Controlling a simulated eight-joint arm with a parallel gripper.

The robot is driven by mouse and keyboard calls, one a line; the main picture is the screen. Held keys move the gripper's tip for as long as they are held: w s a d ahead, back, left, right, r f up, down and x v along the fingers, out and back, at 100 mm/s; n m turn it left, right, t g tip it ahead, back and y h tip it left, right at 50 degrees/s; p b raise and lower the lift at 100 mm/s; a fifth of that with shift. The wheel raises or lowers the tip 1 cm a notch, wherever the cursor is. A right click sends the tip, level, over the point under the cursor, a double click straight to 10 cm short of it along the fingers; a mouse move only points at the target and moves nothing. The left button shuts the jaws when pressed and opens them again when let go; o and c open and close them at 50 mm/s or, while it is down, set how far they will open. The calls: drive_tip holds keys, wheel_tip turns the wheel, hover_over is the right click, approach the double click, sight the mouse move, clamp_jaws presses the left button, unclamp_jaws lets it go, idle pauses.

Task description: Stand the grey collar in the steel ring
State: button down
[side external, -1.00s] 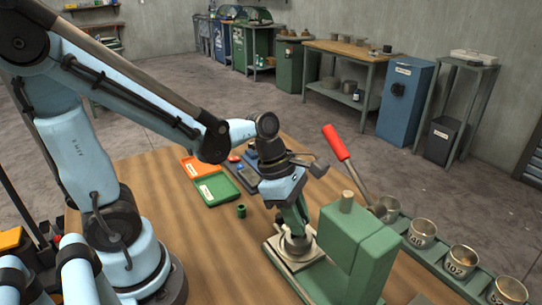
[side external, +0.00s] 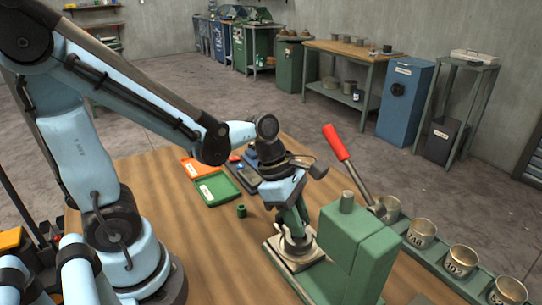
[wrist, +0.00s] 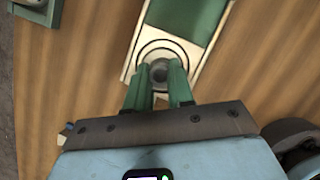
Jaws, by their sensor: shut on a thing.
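My gripper (wrist: 159,85) has green fingers, shut on the grey collar (wrist: 158,72), a small round piece with a dark hole in the wrist view. The collar is over the steel ring (wrist: 143,54), whose concentric circles show around it on the pale base plate (wrist: 134,62). In the side view my gripper (side external: 296,232) points down at the ring on the plate (side external: 275,246) of the green press. The fingers hide most of the collar there, and I cannot tell whether its lower edge touches inside the ring.
The green press body (side external: 345,245) stands close on the right, with a red-handled lever (side external: 336,142) above. A rail with several metal cups (side external: 422,233) lies further right. A green tray (side external: 218,189), an orange tray (side external: 191,168) and a small green cylinder (side external: 241,211) are behind left.

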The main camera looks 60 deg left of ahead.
drive_tip(key=shift+f, duration=0.65)
idle(1.1)
drive_tip(key=c, duration=0.5)
unclamp_jaws()
idle(0.5)
drive_tip(key=shift+r, duration=4)
